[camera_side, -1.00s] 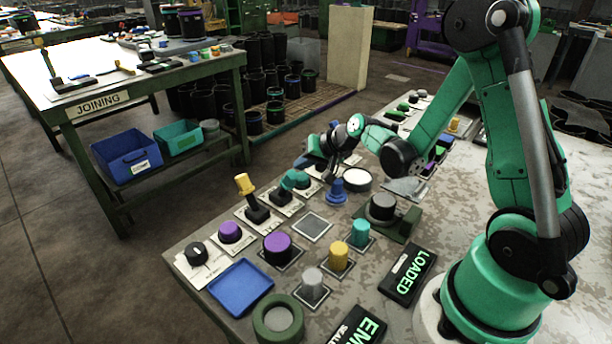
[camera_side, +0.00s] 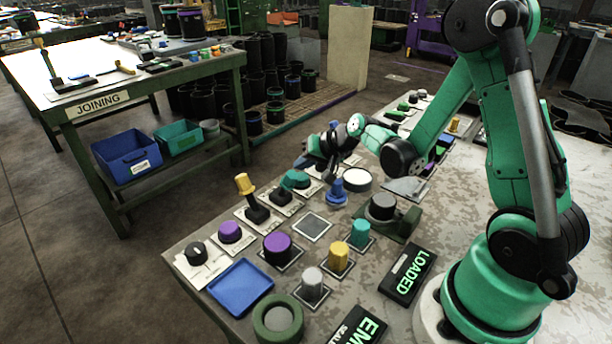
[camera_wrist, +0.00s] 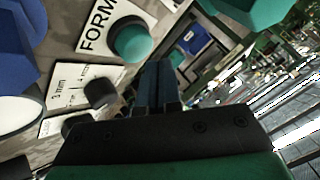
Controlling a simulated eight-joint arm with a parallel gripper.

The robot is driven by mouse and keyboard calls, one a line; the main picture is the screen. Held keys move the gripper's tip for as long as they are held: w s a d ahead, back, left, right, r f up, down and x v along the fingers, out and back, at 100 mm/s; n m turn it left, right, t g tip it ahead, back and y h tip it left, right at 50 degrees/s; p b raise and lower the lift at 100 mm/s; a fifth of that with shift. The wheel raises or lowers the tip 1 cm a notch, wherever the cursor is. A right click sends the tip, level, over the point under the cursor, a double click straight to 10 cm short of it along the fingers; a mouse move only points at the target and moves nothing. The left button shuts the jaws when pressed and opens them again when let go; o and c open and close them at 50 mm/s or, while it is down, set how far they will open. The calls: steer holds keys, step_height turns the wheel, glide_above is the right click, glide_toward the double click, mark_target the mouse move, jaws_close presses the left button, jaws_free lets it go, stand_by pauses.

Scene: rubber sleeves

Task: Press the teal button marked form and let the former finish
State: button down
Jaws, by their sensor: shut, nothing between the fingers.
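The teal button (camera_wrist: 132,42) is a round domed cap beside a white label reading FORM (camera_wrist: 97,27) in the wrist view. My gripper (camera_wrist: 160,70) is shut and empty, its dark fingers together just right of and below the button in that picture. A gap shows between the fingers and the button in the picture; the height between them is hard to judge. Which part is the former is not clear.
A black knob (camera_wrist: 100,92) with a mm scale sits near the button. A dark cylinder (camera_side: 382,207) stands nearer, and a lit LOADED sign (camera_side: 408,274) is in front.

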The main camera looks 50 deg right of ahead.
steer(key=shift+f, duration=0.1)
steer(key=shift+f, duration=0.35)
